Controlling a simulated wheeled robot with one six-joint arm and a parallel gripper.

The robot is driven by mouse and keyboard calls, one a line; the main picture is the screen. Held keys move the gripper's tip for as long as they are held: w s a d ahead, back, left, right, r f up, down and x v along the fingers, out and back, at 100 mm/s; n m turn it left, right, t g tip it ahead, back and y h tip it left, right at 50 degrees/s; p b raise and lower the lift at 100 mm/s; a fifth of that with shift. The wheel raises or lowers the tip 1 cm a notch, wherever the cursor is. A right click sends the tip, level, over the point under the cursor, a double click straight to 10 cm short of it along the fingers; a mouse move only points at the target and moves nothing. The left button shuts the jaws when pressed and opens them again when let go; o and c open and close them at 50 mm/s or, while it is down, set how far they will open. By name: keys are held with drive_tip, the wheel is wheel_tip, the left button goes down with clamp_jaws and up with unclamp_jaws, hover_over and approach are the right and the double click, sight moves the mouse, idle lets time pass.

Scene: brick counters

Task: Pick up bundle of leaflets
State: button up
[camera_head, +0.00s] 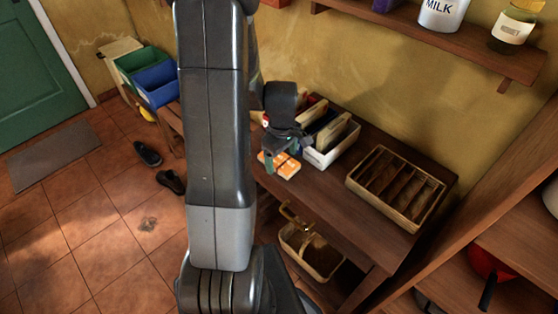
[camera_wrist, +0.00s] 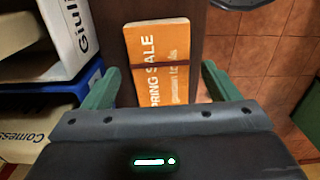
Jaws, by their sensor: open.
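The bundle of leaflets (camera_wrist: 160,65) is orange with a pale edge, a dark band around it and the words "SPRING SALE". It lies flat on the dark wooden table, and in the head view the bundle (camera_head: 284,166) is near the table's front left part. My gripper (camera_wrist: 157,84) is open, its two green fingers on either side of the bundle's line, with the bundle between and beyond them. In the head view my gripper (camera_head: 282,160) is over the bundle. The near end of the bundle is hidden by the gripper body.
A white box (camera_head: 318,159) with upright items stands right behind the bundle; its wall (camera_wrist: 70,35) is close to the left finger. A divided wooden tray (camera_head: 355,181) is farther right. A basket (camera_head: 290,238) sits below. A shelf (camera_head: 440,45) hangs above.

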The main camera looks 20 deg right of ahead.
drive_tip(key=shift+f, duration=0.4)
drive_tip(key=c, duration=1.1)
drive_tip(key=shift+o, duration=0.2)
